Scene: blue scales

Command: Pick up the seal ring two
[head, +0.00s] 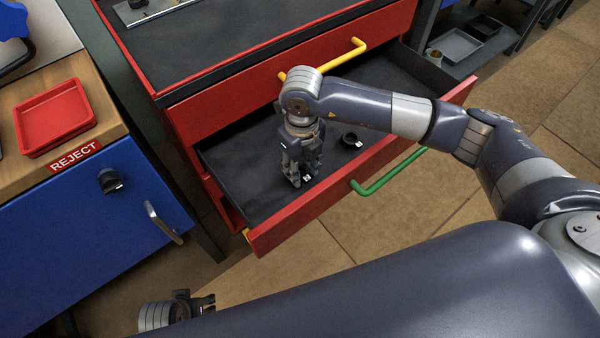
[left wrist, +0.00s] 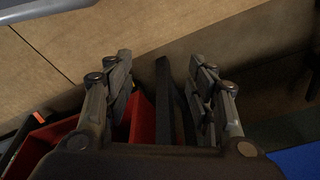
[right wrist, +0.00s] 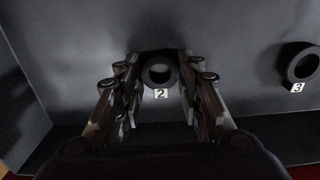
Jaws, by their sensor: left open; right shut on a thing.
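Seal ring two is a black ring with a white "2" label, seen in the right wrist view (right wrist: 160,72) inside the open drawer. My right gripper (right wrist: 160,95) is shut on this ring, with a finger on each side of it. In the head view my right gripper (head: 304,178) points down into the drawer and hides most of the ring. My left gripper (head: 205,303) is open and empty, low at the bottom left of the head view. Its spread fingers show in the left wrist view (left wrist: 160,85).
Another black ring (head: 352,141) lies in the drawer to the right; it has a "3" label in the right wrist view (right wrist: 300,64). The red drawer front (head: 330,200) has a green handle (head: 388,172). A red reject tray (head: 55,117) sits on the cabinet at left.

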